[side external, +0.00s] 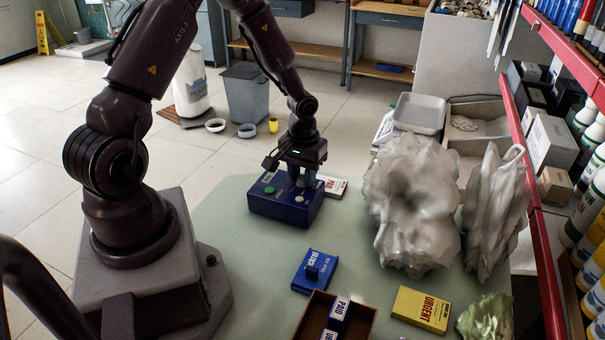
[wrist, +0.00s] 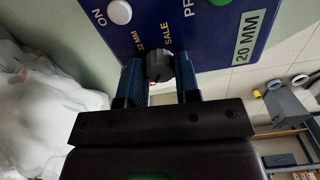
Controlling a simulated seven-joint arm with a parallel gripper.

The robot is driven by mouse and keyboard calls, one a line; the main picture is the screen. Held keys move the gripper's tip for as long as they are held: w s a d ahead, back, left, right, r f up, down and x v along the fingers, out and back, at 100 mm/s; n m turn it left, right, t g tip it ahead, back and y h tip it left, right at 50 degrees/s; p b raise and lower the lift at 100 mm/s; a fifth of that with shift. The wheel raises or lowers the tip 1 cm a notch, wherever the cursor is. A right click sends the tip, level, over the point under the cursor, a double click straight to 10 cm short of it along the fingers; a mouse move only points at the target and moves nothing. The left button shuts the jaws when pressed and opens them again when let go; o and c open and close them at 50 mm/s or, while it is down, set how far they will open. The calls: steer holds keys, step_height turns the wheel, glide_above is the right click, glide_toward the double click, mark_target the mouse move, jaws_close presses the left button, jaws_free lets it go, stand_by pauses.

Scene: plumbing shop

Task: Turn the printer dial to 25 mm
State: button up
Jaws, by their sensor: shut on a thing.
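The blue printer box (side external: 262,206) sits on the pale green table. Its green button (side external: 270,190) shows on the left of its top. In the wrist view, the printer face (wrist: 185,20) carries a white plate (wrist: 250,37) reading 20 MM, a white button (wrist: 119,12) by the word ON, and marks near the dial that read 32 MM and SALE. My gripper (side external: 303,180) points down over the printer's right part. In the wrist view, its two blue fingers are shut on the dark dial (wrist: 159,66), one on each side. Other dial marks are hidden.
Large whitish lumps (side external: 410,205) stand to the right.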

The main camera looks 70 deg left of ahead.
mark_target(303, 177)
steer(key=m, duration=0.9)
steer(key=shift+m, duration=0.4)
stand_by(0.4)
steer(key=o, duration=0.9)
step_height(303, 177, up, 13)
